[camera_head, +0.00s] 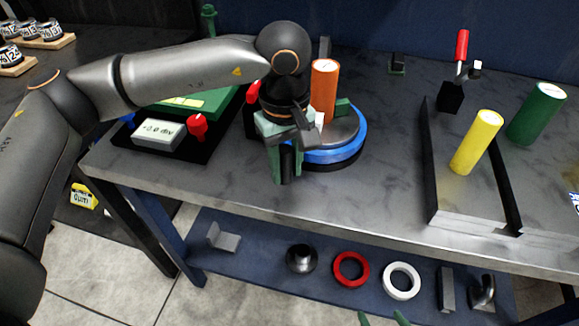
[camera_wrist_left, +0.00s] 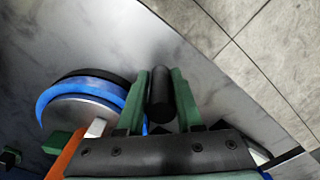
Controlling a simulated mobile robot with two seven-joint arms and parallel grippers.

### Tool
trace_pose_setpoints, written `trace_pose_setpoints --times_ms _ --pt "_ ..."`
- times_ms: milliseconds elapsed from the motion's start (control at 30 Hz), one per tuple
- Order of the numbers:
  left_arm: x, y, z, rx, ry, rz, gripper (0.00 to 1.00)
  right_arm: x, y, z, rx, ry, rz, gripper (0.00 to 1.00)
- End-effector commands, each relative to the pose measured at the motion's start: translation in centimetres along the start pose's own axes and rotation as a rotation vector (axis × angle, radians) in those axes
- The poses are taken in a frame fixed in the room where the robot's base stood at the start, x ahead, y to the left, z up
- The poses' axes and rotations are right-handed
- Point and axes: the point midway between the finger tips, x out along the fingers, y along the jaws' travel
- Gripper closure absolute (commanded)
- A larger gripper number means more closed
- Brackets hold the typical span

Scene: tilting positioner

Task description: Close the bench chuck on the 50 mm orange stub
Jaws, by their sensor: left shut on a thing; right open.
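The orange stub (camera_head: 324,92) stands upright on the bench chuck, a grey disc with a blue ring (camera_head: 335,155) on a dark base. A green jaw (camera_head: 344,106) shows beside the stub. In the left wrist view the blue ring (camera_wrist_left: 50,98) and part of the orange stub (camera_wrist_left: 68,152) are at the left. My left gripper (camera_head: 286,180) points down at the chuck's left front edge. In the wrist view its green fingers (camera_wrist_left: 160,88) are shut on a black cylindrical handle (camera_wrist_left: 160,100). How the handle joins the chuck is hidden. My right gripper (camera_head: 383,320) is open, only its green tips showing.
The lower shelf holds a red ring (camera_head: 351,269) and a white ring (camera_head: 401,281).

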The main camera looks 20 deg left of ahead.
Motion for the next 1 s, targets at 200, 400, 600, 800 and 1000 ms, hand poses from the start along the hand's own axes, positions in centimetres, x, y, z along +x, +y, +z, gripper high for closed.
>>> trace_pose_setpoints --times_ms 200,400,600,800,1000 --pt "0.3 -0.4 -0.9 -0.022 0.016 -0.016 1.00 0.0 0.1 0.0 -0.001 0.001 0.001 0.09" --pt "0.3 -0.4 -0.9 -0.022 0.016 -0.016 0.45 0.0 0.2 0.0 -0.001 0.001 0.004 0.09" --pt "0.3 -0.4 -0.9 -0.022 0.015 -0.016 0.38 0.0 0.3 -0.1 -0.001 0.002 0.007 0.09" --pt "-0.2 -0.3 -0.8 -0.021 0.016 -0.013 0.38 0.0 0.4 -0.1 -0.001 0.003 0.007 0.09" --pt "-3.7 -0.2 -0.6 -0.016 0.015 -0.006 0.38 -0.1 0.4 -0.1 -0.001 0.003 0.008 0.09"
